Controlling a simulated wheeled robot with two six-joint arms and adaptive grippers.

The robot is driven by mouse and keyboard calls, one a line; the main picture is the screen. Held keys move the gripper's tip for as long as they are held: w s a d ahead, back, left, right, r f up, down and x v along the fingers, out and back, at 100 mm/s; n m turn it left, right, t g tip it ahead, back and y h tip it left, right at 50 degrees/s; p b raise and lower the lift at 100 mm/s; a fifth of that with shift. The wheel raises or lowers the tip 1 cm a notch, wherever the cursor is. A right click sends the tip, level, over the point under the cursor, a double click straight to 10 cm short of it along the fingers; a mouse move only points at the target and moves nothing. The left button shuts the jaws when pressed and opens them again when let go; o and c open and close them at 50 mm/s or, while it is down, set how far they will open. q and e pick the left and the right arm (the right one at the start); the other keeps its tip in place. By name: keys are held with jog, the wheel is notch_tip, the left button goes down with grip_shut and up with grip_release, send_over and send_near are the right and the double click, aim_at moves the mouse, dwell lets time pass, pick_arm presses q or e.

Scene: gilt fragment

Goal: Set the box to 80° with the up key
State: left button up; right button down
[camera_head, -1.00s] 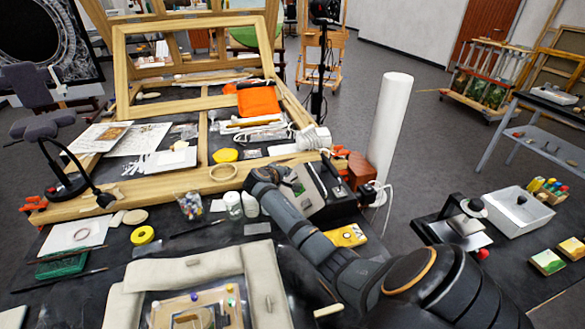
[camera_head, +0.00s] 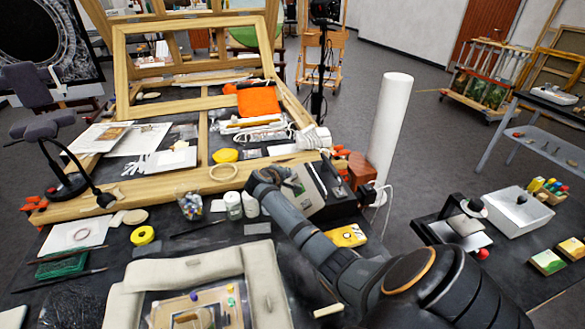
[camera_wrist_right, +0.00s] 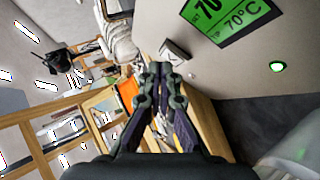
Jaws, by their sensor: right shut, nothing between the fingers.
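The box (camera_head: 334,194) stands on the dark worktable at the right end of the wooden frame in the head view, partly hidden by my right arm. In the right wrist view its pale face (camera_wrist_right: 215,62) fills the upper right. Its green display (camera_wrist_right: 236,18) shows a large 70, cut off by the picture edge, and 70°C. A green light (camera_wrist_right: 278,66) glows on that face. A small pale square piece (camera_wrist_right: 174,52) shows just beyond my fingertips; I cannot tell whether it is the up key. My right gripper (camera_wrist_right: 160,70) is shut and empty, close to the box. My left gripper is out of view.
A tall white roll (camera_head: 389,130) stands right of the box. Small white bottles (camera_head: 234,206) and a jar of colored bits (camera_head: 190,206) stand left of my arm. A yellow block (camera_head: 346,236) lies below the box. A cushioned tray (camera_head: 265,280) lies in front.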

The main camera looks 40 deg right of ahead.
jog(key=shift+s+d+f, duration=0.15)
jog(key=shift+d+f, duration=0.1)
jog(key=shift+f, duration=0.2)
dwell(1.0)
jog(key=shift+w+a+r+p, duration=0.25)
jog(key=shift+a+r+p, duration=0.15)
jog(key=shift+r+p, duration=0.25)
jog(key=shift+r, duration=0.1)
jog(key=shift+f, duration=0.2)
jog(key=shift+s+d+f, duration=0.1)
jog(key=shift+d+f, duration=0.05)
jog(key=shift+d, duration=0.05)
